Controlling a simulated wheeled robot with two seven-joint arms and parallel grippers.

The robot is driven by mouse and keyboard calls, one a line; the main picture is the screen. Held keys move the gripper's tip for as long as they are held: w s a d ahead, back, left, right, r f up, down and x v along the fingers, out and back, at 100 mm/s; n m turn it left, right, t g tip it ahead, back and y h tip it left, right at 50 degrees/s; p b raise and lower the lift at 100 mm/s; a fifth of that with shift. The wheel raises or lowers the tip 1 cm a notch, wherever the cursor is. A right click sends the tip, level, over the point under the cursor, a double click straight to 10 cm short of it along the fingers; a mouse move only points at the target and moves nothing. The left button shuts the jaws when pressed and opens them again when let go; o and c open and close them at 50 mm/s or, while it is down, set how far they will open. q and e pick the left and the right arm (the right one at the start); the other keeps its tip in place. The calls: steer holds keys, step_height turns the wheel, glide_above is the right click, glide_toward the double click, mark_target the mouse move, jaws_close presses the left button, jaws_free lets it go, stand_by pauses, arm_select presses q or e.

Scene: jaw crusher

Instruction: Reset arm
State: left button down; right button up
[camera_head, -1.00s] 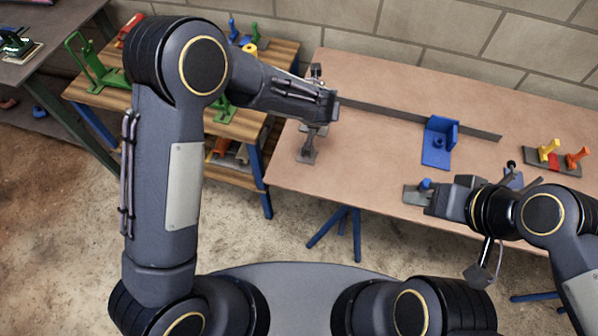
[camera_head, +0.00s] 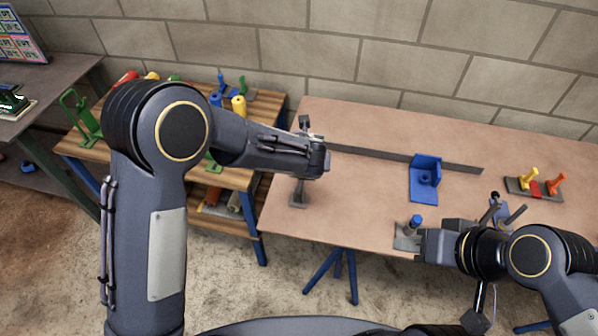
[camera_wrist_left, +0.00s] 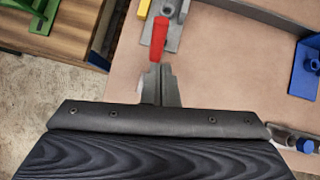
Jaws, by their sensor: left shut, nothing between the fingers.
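My left arm reaches in from the left in the head view. Its wrist ends over the table's left end, and its gripper fingers are hard to make out there. In the left wrist view my left gripper (camera_wrist_left: 163,84) is shut and empty. Its tips lie just below a red handle (camera_wrist_left: 158,38) on a grey metal piece (camera_wrist_left: 174,22); I cannot tell if they touch. My right gripper (camera_head: 422,246) is low at the table's front edge, beside a grey plate with a blue knob (camera_head: 415,222). Its fingers are too small to tell open or shut.
The tan tabletop (camera_head: 350,205) holds a long dark bar (camera_head: 385,153), a blue bracket (camera_head: 425,180) and a plate with yellow and orange handles (camera_head: 535,186). A grey stand (camera_head: 298,192) is near my left wrist. A wooden shelf unit (camera_head: 238,178) stands left, against a block wall behind.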

arm_select(q)
step_height(320, 180, up, 9)
steer(key=s, duration=0.2)
steer(key=shift+d, duration=0.4)
steer(key=s+a+r+n+g, duration=0.1)
steer(key=s+a+r+n, duration=0.3)
steer(key=a+n, duration=0.5)
steer(key=s+a+r+n+g, duration=0.1)
steer(key=s+a+r+n, duration=0.1)
steer(key=s+a+n, duration=0.65)
steer(key=s+a+n+h, duration=0.1)
steer(key=s+a+n, duration=0.2)
steer(key=s+n, duration=0.5)
steer(key=s+a+n+h, duration=0.2)
steer(key=s+a+n, duration=0.2)
steer(key=s+n, duration=0.4)
steer(key=n, duration=0.5)
steer(key=shift+s+a+f+h, duration=0.15)
steer(key=shift+a+f+h, duration=0.05)
steer(key=shift+f+h, duration=0.1)
